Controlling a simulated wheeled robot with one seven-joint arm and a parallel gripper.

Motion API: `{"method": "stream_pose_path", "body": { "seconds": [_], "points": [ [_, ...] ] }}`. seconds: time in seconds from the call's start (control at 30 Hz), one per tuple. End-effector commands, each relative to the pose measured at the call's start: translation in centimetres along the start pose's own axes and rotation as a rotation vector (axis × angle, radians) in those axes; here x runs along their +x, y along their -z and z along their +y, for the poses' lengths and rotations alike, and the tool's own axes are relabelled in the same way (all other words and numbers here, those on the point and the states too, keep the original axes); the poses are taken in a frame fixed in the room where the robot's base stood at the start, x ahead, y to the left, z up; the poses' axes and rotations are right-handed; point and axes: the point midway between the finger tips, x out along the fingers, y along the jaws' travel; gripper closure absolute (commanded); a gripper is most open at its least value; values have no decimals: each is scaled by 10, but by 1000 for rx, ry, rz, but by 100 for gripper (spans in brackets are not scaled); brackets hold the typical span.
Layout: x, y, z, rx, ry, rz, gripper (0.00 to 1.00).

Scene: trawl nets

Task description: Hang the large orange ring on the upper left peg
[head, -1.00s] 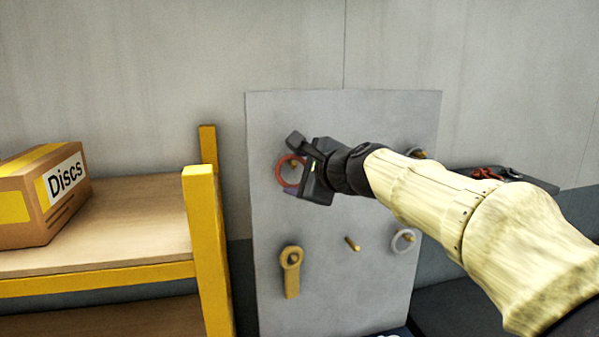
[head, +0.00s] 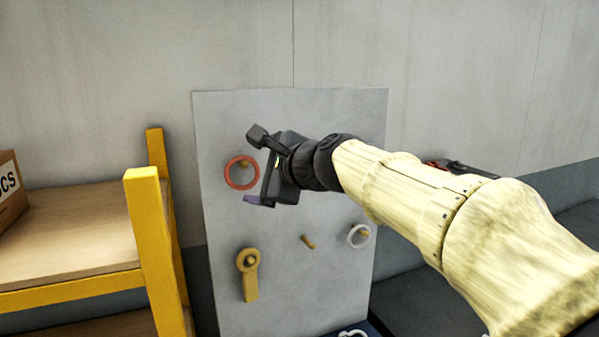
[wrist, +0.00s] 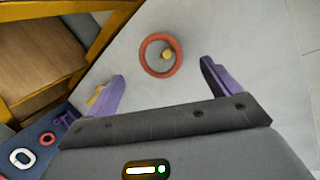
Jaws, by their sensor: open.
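The large orange ring (head: 226,177) hangs on the upper left peg (head: 244,164) of the grey board (head: 290,110). In the wrist view the ring (wrist: 143,55) surrounds the peg (wrist: 167,54) and lies ahead of my fingers. My gripper (head: 257,168) is just right of the ring in the head view. Its purple fingers (wrist: 163,71) are spread wide with nothing between them, and the ring appears apart from them. My gripper and arm hide the board's upper right part.
A yellow holed piece (head: 251,285) hangs lower left and a white ring (head: 350,240) lower right. A bare peg (head: 308,242) is between them. A yellow-framed shelf (head: 80,225) with a cardboard box (head: 10,195) stands left. A white ring (wrist: 22,158) lies on a blue surface.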

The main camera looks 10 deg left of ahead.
Motion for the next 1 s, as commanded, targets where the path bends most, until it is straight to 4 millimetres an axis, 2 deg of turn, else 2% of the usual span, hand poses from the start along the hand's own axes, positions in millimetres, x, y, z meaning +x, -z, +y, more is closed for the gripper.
{"method": "stream_pose_path", "body": {
  "seconds": [0.2, 0.6, 0.77, 1.0],
  "points": [
    [-46, 2, 2, -2, 4, 2, 11],
    [-120, 1, 1, 0, 3, 1, 11],
    [-133, 0, 1, 0, 0, 0, 11],
    [-134, 0, 0, 0, 0, 0, 11]
  ]
}}
